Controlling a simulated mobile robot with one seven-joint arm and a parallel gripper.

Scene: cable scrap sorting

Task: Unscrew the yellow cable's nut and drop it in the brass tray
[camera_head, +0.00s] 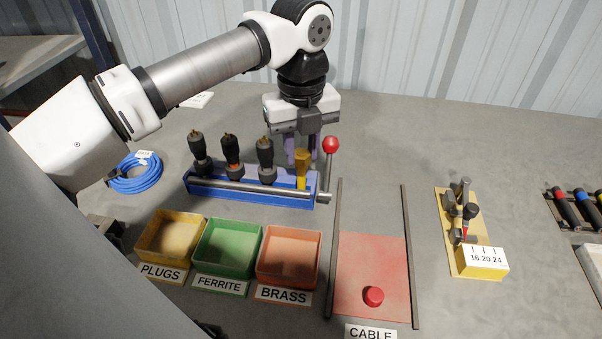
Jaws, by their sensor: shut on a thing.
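The yellow cable end (303,168) stands upright at the right end of the blue rack (222,195). My gripper (302,157) points straight down over it, with its two purple fingers on either side of its upper part. The fingers are shut on it at its top, where the nut sits; the nut itself is mostly hidden. The brass tray (314,262) is an orange-red open box labelled BRASS, in front of the rack, and it looks empty.
Three dark connectors (233,158) stand in the rack left of my gripper. A red-knobbed lever (331,146) rises close to its right. Green (257,262) and yellow (148,252) trays stand left of the brass tray. A red mat (372,262) with a red button lies to the right.

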